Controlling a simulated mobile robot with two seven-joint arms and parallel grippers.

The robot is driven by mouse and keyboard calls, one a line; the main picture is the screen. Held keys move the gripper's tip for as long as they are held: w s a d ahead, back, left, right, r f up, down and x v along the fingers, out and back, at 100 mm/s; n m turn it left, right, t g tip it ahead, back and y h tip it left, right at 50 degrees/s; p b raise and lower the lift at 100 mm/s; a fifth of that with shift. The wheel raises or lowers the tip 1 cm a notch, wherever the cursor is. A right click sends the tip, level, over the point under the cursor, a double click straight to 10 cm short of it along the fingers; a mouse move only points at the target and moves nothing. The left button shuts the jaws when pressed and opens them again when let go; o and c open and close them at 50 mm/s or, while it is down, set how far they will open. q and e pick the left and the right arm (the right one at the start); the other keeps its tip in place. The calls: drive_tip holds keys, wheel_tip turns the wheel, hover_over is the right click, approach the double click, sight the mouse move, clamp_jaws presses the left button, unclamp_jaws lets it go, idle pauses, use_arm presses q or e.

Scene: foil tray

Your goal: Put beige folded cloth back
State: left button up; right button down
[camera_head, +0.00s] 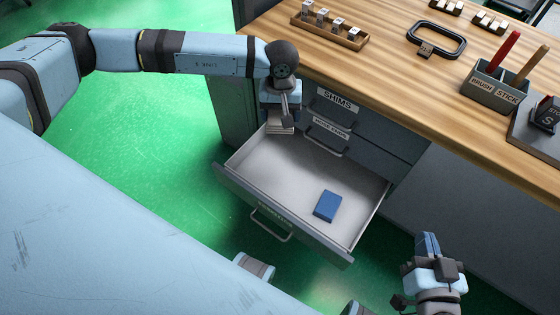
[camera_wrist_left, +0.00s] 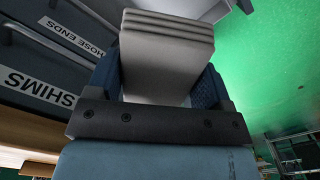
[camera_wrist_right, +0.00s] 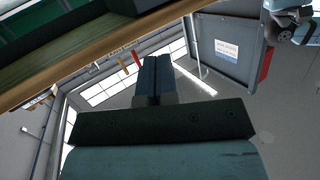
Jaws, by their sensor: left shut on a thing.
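The beige folded cloth (camera_wrist_left: 167,45) is a thick stack of pale layers held between the fingers of my left gripper (camera_wrist_left: 165,85), seen in the left wrist view. In the head view my left gripper (camera_head: 281,112) points down over the back left corner of the open drawer (camera_head: 282,165). A bit of the cloth (camera_head: 280,130) shows below its fingers. I cannot tell whether the cloth touches the drawer. My right gripper (camera_head: 428,243) is empty, off to the right of the drawer; its fingers look together in the right wrist view (camera_wrist_right: 155,75).
A blue folded item (camera_head: 327,206) lies in the drawer's right half; the rest of its floor is clear. Shut drawers labelled SHIMS (camera_head: 335,105) and HOSE ENDS (camera_head: 328,137) sit behind. The wooden bench top (camera_head: 390,80) holds a block of small parts (camera_head: 328,29) and a brush holder (camera_head: 490,90).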

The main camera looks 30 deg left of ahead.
use_arm(q)
drive_tip(key=n+b, duration=0.2)
drive_tip(key=b, duration=0.6)
hover_over(280, 174)
wheel_tip(280, 174, down, 13)
wheel_tip(280, 174, down, 15)
drive_tip(key=b, duration=0.4)
drive_tip(key=shift+b, duration=0.3)
drive_tip(key=shift+f+b, duration=0.7)
drive_tip(key=shift+f, duration=1.6)
use_arm(e)
drive_tip(key=shift+s+a+f+n+t+y, duration=0.1)
drive_tip(key=shift+a+f+n+t+y, duration=0.4)
drive_tip(key=shift+a+f+y, duration=1.15)
use_arm(q)
drive_tip(key=shift+f, duration=0.1)
use_arm(e)
drive_tip(key=shift+f, duration=0.1)
use_arm(q)
drive_tip(key=shift+f, duration=0.15)
drive_tip(key=o, duration=0.8)
use_arm(e)
drive_tip(key=shift+f, duration=0.1)
use_arm(q)
drive_tip(key=shift+r, duration=0.2)
